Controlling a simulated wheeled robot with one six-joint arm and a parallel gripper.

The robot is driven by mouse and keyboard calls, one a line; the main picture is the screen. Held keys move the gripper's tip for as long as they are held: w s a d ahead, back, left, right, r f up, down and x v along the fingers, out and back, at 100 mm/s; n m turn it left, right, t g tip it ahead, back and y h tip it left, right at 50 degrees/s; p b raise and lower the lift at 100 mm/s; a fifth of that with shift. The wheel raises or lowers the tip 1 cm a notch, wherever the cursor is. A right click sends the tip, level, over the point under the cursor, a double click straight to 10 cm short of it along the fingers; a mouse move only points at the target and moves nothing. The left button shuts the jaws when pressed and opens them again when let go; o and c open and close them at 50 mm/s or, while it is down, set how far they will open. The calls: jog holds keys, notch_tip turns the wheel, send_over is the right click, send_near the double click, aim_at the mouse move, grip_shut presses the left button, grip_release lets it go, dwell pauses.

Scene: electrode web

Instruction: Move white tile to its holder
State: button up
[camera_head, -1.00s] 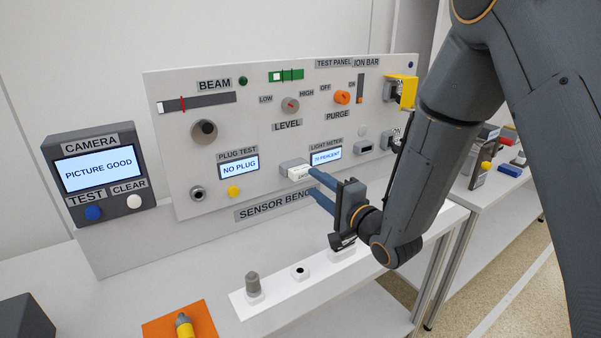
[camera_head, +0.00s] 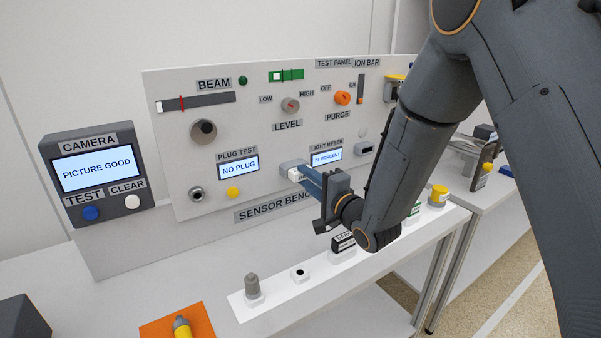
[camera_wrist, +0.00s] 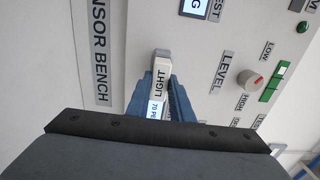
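A pale block with a white front (camera_head: 295,175) sits low on the test panel, just left of the light meter screen. I cannot single out the white tile's holder.
Below, a white strip (camera_head: 270,308) carries a grey-capped piece (camera_head: 252,287), a holder with a dark hole (camera_head: 300,274) and a black labelled piece (camera_head: 343,241). A yellow-topped piece (camera_head: 438,196) stands farther right. An orange mat (camera_head: 203,322) lies at the front. Panel knobs and screens surround the gripper.

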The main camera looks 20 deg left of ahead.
grip_shut()
jog(key=shift+v, duration=0.8)
jog(key=shift+p+v, duration=0.55)
jog(key=shift+v, duration=1.2)
